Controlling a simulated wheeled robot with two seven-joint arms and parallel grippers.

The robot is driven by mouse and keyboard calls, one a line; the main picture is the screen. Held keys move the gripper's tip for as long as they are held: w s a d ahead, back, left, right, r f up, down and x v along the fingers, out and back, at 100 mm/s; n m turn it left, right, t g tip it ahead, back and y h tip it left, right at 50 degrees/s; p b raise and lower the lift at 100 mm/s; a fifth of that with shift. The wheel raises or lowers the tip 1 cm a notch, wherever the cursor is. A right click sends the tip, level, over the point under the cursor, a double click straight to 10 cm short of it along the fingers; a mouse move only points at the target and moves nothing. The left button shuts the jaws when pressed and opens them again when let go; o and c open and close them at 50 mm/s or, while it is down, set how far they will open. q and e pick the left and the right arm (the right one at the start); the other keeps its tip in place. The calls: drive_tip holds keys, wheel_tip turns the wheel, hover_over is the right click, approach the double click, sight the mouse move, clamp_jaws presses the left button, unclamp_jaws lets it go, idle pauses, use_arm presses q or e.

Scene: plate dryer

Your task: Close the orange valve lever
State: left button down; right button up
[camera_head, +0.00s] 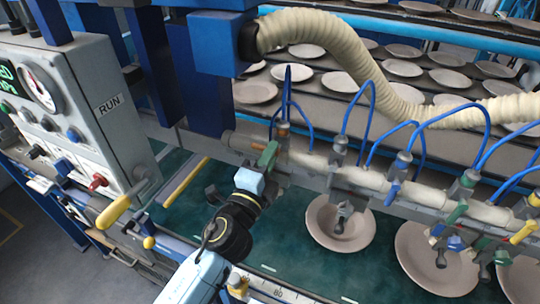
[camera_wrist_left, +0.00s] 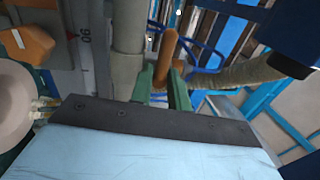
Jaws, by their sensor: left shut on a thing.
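The orange valve lever (camera_wrist_left: 167,50) stands between the two green fingers of my left gripper (camera_wrist_left: 162,88) in the left wrist view, and the fingers are shut on it. In the head view my left gripper (camera_head: 268,155) reaches up from the lower middle to the left end of the pale valve pipe. An orange-brown part (camera_head: 283,130) shows there just beyond the green fingertips. The fingers and pipe fittings hide much of the lever, so its exact angle is hard to tell. My right gripper is not in view.
The valve pipe (camera_head: 360,178) runs right with blue hoses, other coloured levers and suction cups above plates (camera_head: 340,222). A grey control box (camera_head: 85,110) stands at left. A thick beige hose (camera_head: 330,40) crosses above. Green belt (camera_head: 190,235) lies open below.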

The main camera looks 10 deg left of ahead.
use_arm(q)
drive_tip(key=shift+r, duration=0.1)
drive_tip(key=c, duration=1.4)
unclamp_jaws()
drive_tip(key=shift+c, duration=0.2)
drive_tip(key=b+v, duration=0.4)
drive_tip(key=v, duration=0.9)
drive_tip(key=shift+s+a, duration=0.1)
drive_tip(key=shift+s, duration=0.05)
